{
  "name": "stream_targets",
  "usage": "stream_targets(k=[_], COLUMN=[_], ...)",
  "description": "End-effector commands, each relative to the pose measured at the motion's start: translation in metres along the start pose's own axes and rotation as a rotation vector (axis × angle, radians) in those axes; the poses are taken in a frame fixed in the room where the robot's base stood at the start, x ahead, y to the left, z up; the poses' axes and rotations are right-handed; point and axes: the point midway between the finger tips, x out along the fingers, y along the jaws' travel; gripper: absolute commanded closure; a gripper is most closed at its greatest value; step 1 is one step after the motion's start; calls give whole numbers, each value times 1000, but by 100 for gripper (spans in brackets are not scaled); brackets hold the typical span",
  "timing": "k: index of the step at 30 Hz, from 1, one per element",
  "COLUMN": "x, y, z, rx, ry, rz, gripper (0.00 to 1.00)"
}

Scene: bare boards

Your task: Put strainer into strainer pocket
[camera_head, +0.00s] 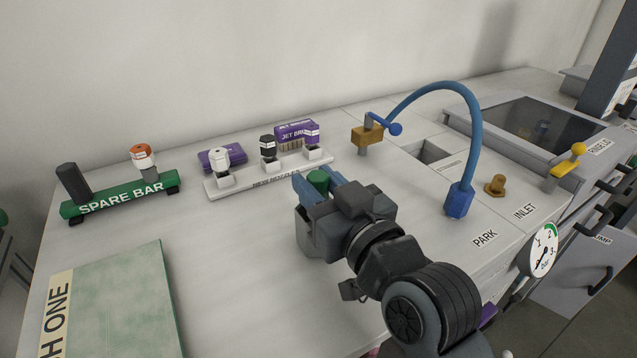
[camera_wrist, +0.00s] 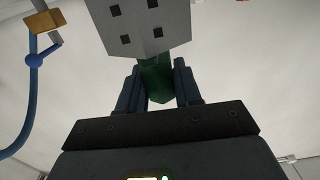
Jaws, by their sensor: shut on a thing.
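The strainer shows in the wrist view as a light grey body (camera_wrist: 150,28) with dark square holes and a green grip (camera_wrist: 155,78). My gripper (camera_wrist: 158,88) has its blue fingers on both sides of this green grip and is shut on it. In the head view the green top (camera_head: 318,180) shows between the fingers of my gripper (camera_head: 322,186), over the middle of the counter. Most of the grey body is hidden there by my gripper. A rectangular opening (camera_head: 430,152) in the counter, seemingly the strainer pocket, lies to the right and further back, apart from the strainer.
A blue curved hose (camera_head: 473,110) ends at a blue block (camera_head: 459,200) by PARK, right of my gripper. A brass valve (camera_head: 367,135) with blue lever stands behind. A white rack (camera_head: 270,175) and green SPARE BAR (camera_head: 120,199) stand left.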

Motion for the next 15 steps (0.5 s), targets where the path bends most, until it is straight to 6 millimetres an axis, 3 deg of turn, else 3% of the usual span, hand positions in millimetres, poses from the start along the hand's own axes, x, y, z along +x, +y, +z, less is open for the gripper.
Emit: stream_targets(k=[8, 9, 15], x=[0, 0, 0], y=[0, 0, 0], z=[4, 3, 2], rx=[0, 0, 0], ry=[1, 0, 0], rz=[0, 0, 0], gripper=[100, 63, 44])
